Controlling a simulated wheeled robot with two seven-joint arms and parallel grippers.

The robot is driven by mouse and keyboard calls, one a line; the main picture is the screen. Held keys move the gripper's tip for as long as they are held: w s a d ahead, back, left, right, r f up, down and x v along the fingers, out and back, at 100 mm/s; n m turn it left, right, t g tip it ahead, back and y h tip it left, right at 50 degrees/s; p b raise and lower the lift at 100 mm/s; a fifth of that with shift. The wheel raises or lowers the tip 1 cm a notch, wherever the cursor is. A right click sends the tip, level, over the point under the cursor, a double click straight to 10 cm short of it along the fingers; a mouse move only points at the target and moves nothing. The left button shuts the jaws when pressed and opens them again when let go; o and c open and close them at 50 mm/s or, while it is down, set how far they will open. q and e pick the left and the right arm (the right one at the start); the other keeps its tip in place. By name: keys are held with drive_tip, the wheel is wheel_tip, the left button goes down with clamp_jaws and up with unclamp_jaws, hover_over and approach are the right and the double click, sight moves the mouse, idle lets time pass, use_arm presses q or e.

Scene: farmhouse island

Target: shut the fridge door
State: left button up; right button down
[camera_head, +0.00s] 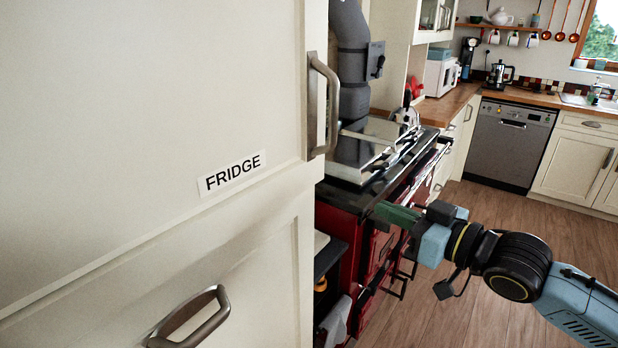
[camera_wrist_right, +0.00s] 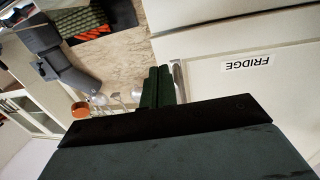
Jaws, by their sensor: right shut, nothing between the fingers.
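The cream fridge door (camera_head: 120,110) fills the left of the head view, with a black-on-white FRIDGE label (camera_head: 232,173) and a metal handle (camera_head: 322,105) near its right edge. The door looks about flush with the lower panel (camera_head: 260,285); I cannot tell whether a narrow gap is left. My right gripper (camera_head: 384,211) is shut and empty, to the right of the door's edge and below the handle. In the right wrist view its green fingers (camera_wrist_right: 158,88) point toward the door (camera_wrist_right: 225,95), whose label is upside down. No contact shows. My left gripper is out of view.
A red range cooker (camera_head: 345,225) with a dark top stands just beyond the fridge. A grey pipe (camera_head: 352,60) rises above it. The lower panel has its own handle (camera_head: 190,320). Open wooden floor (camera_head: 440,310) lies to the right, with a dishwasher (camera_head: 508,145) at the back.

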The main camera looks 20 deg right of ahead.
drive_tip(key=s+a+r+n+y, duration=0.2)
drive_tip(key=s+a+r, duration=0.1)
drive_tip(key=a+r, duration=0.1)
drive_tip(key=p, duration=0.2)
approach(295, 172)
drive_tip(key=shift+g, duration=0.4)
drive_tip(key=x, duration=0.6)
drive_tip(key=shift+w+a+r, duration=0.1)
drive_tip(key=shift+w+r, duration=0.15)
drive_tip(key=shift+w, duration=0.15)
